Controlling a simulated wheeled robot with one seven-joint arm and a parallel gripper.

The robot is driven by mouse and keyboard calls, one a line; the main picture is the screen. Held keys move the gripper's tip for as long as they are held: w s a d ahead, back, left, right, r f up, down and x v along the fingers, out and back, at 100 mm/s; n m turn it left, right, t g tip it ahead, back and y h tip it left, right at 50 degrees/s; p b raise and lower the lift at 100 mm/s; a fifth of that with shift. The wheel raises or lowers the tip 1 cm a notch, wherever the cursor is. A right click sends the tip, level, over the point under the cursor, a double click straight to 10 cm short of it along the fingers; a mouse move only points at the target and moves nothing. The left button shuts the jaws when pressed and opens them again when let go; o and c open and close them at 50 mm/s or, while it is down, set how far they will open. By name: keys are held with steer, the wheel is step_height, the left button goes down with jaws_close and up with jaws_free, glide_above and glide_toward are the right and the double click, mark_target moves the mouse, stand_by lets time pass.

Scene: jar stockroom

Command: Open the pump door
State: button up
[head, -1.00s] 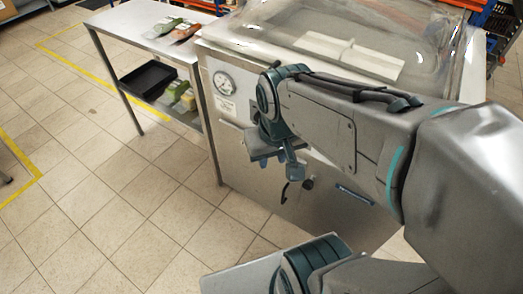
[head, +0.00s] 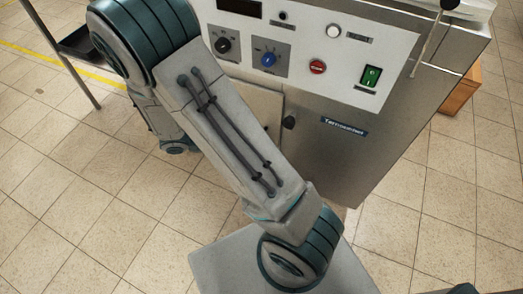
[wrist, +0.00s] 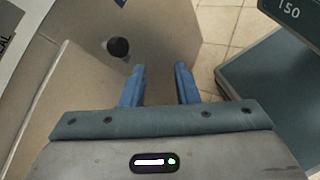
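The pump door (head: 268,104) is a plain metal panel on the front of the vacuum machine (head: 400,130), partly hidden behind my arm in the head view. It looks closed. Its round black knob (head: 289,122) is near the door's right edge and also shows in the wrist view (wrist: 118,47). My gripper (wrist: 160,68) has two blue fingers, apart with nothing between them. The knob is ahead and to the left of the left finger, with no visible contact. In the head view my arm hides the fingers.
Above the door is a control panel (head: 345,52) with dials, a red button and a green switch. A wooden box (head: 461,92) stands at the right. A table with a dark tray (head: 82,42) is at upper left. Tiled floor is open at both sides.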

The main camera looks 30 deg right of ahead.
steer(key=w+a+f+n+t+h+b, duration=0.1)
steer(key=w+f+n+t+h+b, duration=0.15)
steer(key=f+n+t+b, duration=0.6)
steer(key=w+a+f+n+t+h+b, duration=0.1)
steer(key=w+f+n+t+h, duration=0.2)
steer(key=f, duration=1.1)
steer(key=shift+n+g+y, duration=0.45)
steer(key=shift+g+y, duration=0.1)
steer(key=shift+y, duration=0.1)
steer(key=b+x, duration=0.3)
steer(key=x, duration=1)
steer(key=shift+w+d+r+b, duration=0.1)
steer(key=shift+w+d+b, duration=0.1)
steer(key=shift+b, duration=0.15)
jaws_close()
